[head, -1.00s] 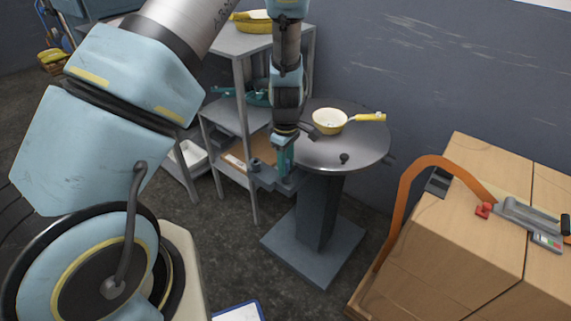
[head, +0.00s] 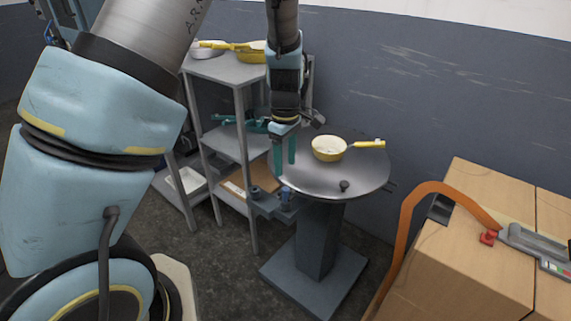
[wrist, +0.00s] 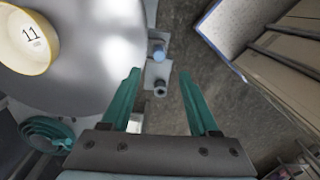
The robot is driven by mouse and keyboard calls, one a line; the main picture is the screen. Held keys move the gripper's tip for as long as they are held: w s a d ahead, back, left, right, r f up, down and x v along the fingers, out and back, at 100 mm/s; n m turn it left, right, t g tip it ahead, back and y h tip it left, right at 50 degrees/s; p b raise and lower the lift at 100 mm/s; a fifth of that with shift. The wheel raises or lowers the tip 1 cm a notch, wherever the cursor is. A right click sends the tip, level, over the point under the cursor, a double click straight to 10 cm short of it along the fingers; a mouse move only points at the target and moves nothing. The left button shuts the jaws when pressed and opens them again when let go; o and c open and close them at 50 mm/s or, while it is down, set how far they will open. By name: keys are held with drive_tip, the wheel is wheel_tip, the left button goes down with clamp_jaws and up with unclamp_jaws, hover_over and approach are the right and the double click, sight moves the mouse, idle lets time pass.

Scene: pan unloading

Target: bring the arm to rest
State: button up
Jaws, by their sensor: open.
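My gripper (head: 284,157) hangs over the left edge of the round grey table (head: 362,178), its teal fingers pointing down. In the wrist view my gripper (wrist: 158,85) is open, with nothing between its fingers. A small yellow pan (head: 328,149) stands on the round table, to the right of my gripper and apart from it. In the wrist view the pan (wrist: 28,42) shows at the upper left, with a pale inside marked 11.
A grey shelf unit (head: 228,145) stands left of the table, with yellow pans (head: 250,52) on top and a teal item (head: 240,122) below. Cardboard boxes (head: 470,250) with an orange hose (head: 405,215) stand at the right.

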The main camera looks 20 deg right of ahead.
drive_tip(key=s+a+r+m, duration=0.1)
drive_tip(key=a+r+m, duration=0.1)
drive_tip(key=a, duration=0.8)
drive_tip(key=s+a+r+m+t, duration=0.1)
drive_tip(key=a+r+m, duration=0.2)
drive_tip(key=a, duration=0.7)
drive_tip(key=s+a+r+m, duration=0.2)
drive_tip(key=a+r, duration=0.3)
drive_tip(key=a, duration=0.5)
drive_tip(key=shift+r+m+t, duration=0.15)
drive_tip(key=shift+m+t, duration=0.15)
drive_tip(key=shift+m, duration=0.2)
